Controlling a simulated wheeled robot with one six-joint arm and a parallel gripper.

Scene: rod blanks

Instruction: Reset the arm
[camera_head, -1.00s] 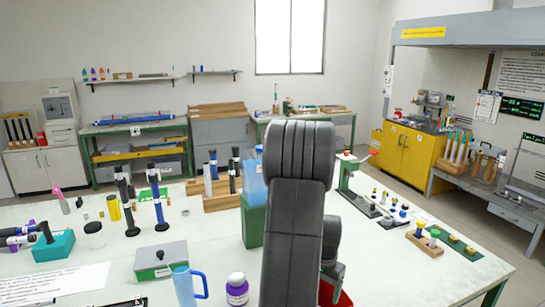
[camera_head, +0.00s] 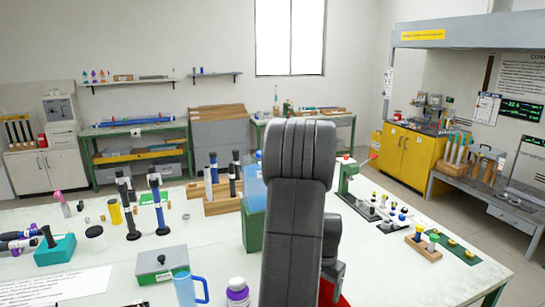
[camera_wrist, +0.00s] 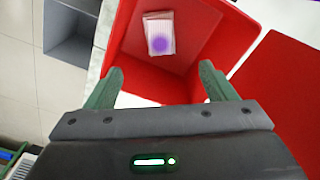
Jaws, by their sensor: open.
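My arm stands upright in the middle of the head view and hides part of the table (camera_head: 60,205) behind it. My gripper (camera_wrist: 160,82) shows in the wrist view, with its two green fingers apart and nothing between them. It is over the near edge of a red bin (camera_wrist: 125,50). A pale striped packet with a purple round mark (camera_wrist: 160,36) lies inside the bin, beyond the fingertips. In the head view only a red corner of the bin shows beside my arm.
A green container (camera_head: 252,228) stands just left of my arm. A blue mug (camera_head: 185,288), a purple-labelled jar (camera_head: 237,293) and a grey box (camera_head: 162,264) are at the near left. A wooden block with small pieces (camera_head: 424,246) is at the right.

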